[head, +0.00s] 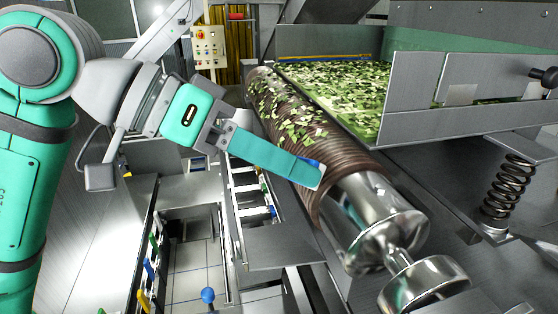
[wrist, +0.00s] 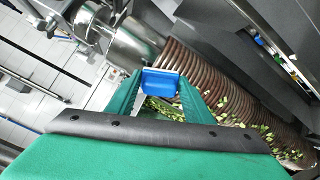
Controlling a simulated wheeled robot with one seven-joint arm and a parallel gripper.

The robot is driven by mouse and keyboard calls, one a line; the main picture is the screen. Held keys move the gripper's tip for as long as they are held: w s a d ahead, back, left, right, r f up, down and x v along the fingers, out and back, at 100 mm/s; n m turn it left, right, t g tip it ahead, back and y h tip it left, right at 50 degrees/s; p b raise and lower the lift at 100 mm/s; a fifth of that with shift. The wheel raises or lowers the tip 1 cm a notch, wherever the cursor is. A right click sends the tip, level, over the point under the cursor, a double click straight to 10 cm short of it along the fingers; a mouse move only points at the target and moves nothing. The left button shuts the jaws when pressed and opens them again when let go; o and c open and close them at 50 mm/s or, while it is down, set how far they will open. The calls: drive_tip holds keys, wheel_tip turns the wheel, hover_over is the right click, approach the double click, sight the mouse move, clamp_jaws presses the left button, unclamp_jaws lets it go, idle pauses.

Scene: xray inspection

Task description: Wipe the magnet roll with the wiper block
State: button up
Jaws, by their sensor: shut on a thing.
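The magnet roll (head: 345,165) is a brown ribbed cylinder with green leaf bits over its far part. Its near end shows few leaves. In the wrist view the roll (wrist: 190,65) runs from upper middle to lower right, with leaves along it. My gripper (head: 308,174) is shut on the blue wiper block (head: 313,162), mostly hidden behind the fingers. In the wrist view the block (wrist: 160,84) sits between my teal fingertips. The block is over or beside the roll's near part; I cannot tell whether it touches.
A tray of green leaves (head: 345,85) lies right of the roll, with a metal guard (head: 470,70) beyond. A shiny metal shaft end (head: 375,215) is at the roll's near end. A coil spring (head: 508,190) stands at right. A control panel (head: 209,47) is at the back.

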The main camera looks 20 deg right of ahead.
sight(299, 153)
drive_tip(key=shift+d+f, duration=0.45)
drive_tip(key=shift+d, duration=0.15)
idle(0.3)
drive_tip(key=shift+w, duration=0.2)
drive_tip(key=shift+w, duration=3.85)
drive_tip(key=shift+s+d+f, duration=0.15)
drive_tip(key=shift+d, duration=0.2)
drive_tip(key=shift+c, duration=1.4)
drive_tip(key=shift+s+a, duration=0.1)
drive_tip(key=shift+s, duration=3.75)
